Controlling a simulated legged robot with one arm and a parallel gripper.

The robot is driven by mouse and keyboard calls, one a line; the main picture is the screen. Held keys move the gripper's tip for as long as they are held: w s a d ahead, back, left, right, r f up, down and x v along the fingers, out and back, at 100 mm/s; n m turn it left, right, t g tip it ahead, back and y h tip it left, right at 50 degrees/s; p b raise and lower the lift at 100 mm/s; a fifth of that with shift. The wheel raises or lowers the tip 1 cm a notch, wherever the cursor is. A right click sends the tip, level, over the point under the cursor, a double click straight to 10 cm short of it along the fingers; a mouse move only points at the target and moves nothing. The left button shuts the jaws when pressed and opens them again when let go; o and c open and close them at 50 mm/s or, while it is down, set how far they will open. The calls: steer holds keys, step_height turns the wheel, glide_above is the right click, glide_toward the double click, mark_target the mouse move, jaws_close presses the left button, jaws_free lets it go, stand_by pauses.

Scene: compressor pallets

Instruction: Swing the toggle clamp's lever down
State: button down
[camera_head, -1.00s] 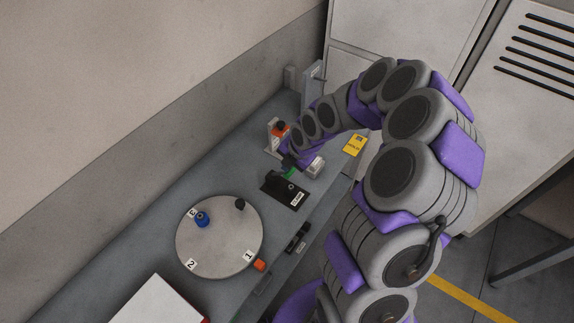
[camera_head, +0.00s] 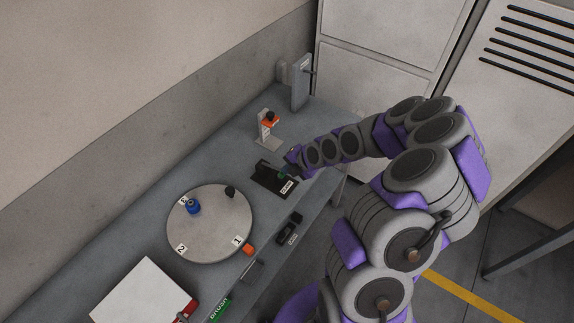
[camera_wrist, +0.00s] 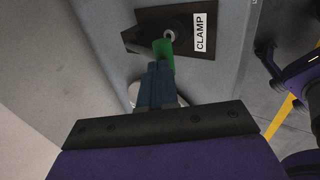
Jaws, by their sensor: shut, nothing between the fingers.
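The toggle clamp is a black base plate (camera_head: 268,181) with a white CLAMP label (camera_head: 287,187) on the grey bench. In the wrist view the plate (camera_wrist: 192,44) carries a silver pivot and a green lever grip (camera_wrist: 164,52). A little green of the lever (camera_head: 281,176) also shows in the head view, partly hidden by my wrist. My gripper (camera_wrist: 160,72) is shut and empty, its blue fingertips right at the end of the green grip. I cannot tell whether they touch it, or how far the lever is tilted.
A round numbered turntable (camera_head: 215,225) with a blue and a black knob is left of the clamp. A stand with an orange top (camera_head: 269,121) is behind. A white panel (camera_head: 145,292) lies at the near left. A black switch box (camera_head: 289,229) is on the bench's front edge.

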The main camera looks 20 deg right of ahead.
steer(key=shift+s+d+f, duration=0.15)
steer(key=shift+s+f, duration=0.05)
steer(key=shift+f, duration=0.25)
steer(key=shift+s+d+f, duration=0.1)
steer(key=shift+s+f, duration=0.1)
steer(key=shift+f, duration=0.2)
